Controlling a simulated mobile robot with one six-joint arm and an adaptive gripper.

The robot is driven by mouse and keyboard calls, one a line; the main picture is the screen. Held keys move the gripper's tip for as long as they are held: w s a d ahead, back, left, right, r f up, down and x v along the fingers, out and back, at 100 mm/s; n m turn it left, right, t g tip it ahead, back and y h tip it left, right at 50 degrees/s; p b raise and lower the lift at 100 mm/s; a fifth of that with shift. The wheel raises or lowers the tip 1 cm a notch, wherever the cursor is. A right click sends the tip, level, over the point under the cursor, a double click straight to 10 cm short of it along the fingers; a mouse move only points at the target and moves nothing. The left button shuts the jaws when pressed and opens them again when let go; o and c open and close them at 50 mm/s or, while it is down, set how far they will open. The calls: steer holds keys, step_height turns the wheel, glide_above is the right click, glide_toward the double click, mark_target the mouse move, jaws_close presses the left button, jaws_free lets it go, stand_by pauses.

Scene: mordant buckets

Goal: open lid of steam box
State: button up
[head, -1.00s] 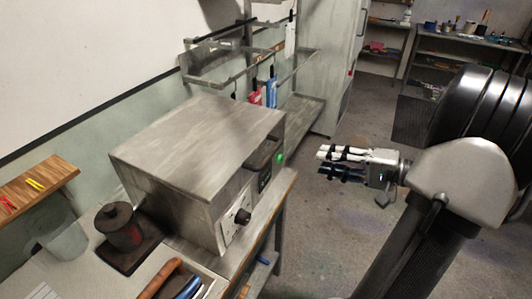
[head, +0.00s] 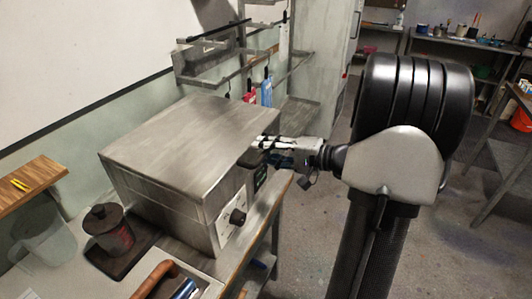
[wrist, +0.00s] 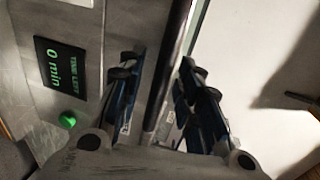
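The steam box (head: 205,205) is a grey metal box on the bench, and its flat lid (head: 190,140) is down. In the wrist view its front panel has a dark display (wrist: 61,74) reading "TIME LEFT 0 min" and a lit green button (wrist: 67,120). My gripper (head: 262,146) is at the front right of the box, by the lid's edge. In the wrist view the gripper (wrist: 160,85) is open, its fingers on either side of a dark bar (wrist: 171,60), which appears to be the lid's handle. I cannot tell whether the fingers touch it. In the head view my gripper hides the handle.
A dark lidded pot (head: 108,230) stands left of the box, by a clear bucket (head: 42,235). A wooden shelf (head: 30,185) is at the left wall. A metal rack (head: 225,60) stands behind the box. The floor right of the bench is clear.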

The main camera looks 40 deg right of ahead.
jaws_close()
stand_by(0.4)
stand_by(0.4)
